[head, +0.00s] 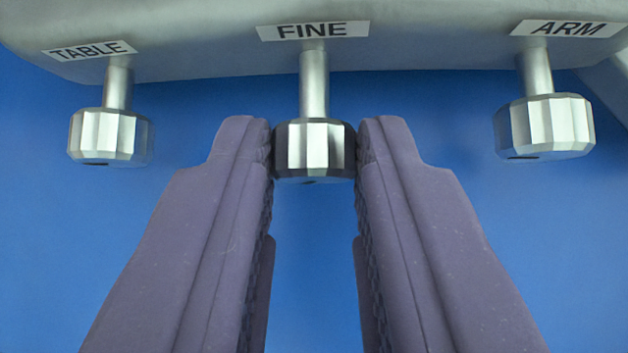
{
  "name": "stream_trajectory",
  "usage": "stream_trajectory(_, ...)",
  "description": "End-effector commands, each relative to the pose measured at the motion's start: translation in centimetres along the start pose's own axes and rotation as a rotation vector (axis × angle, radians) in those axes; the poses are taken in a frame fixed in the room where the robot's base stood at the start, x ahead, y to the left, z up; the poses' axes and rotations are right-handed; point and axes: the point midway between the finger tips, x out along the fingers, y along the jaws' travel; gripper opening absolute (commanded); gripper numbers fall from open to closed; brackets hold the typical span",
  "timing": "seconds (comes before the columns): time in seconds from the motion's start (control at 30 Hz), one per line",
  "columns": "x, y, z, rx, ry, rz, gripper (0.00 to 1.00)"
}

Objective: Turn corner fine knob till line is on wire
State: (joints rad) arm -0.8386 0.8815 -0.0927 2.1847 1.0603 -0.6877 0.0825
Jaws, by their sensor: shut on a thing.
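The fine knob (308,150) is a silver faceted knob on a short shaft, under a label reading FINE (313,31). My gripper (314,148) has two purple-grey fingers with ridged inner faces. Its fingertips are shut on the fine knob, one on the left side and one on the right. The line and the wire are not in view.
A TABLE knob (108,136) is on the left and an ARM knob (545,127) on the right, each apart from my fingers. All hang from a silver metal body (200,40) along the top. A plain blue surface (60,250) lies behind.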

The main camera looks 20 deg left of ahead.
Motion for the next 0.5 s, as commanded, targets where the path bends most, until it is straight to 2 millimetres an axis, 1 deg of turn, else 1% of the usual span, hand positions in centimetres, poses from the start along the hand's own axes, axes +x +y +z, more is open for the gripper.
stream_trajectory(0.03, 0.45, 0.13, 0.40, 0.019, 0.001, -0.019, 0.00)
stream_trajectory(0.3, 0.26, 0.33, 0.25, 0.100, 0.001, -0.098, 0.00)
stream_trajectory(0.5, 0.08, 0.32, 0.09, 0.120, 0.001, -0.119, 0.00)
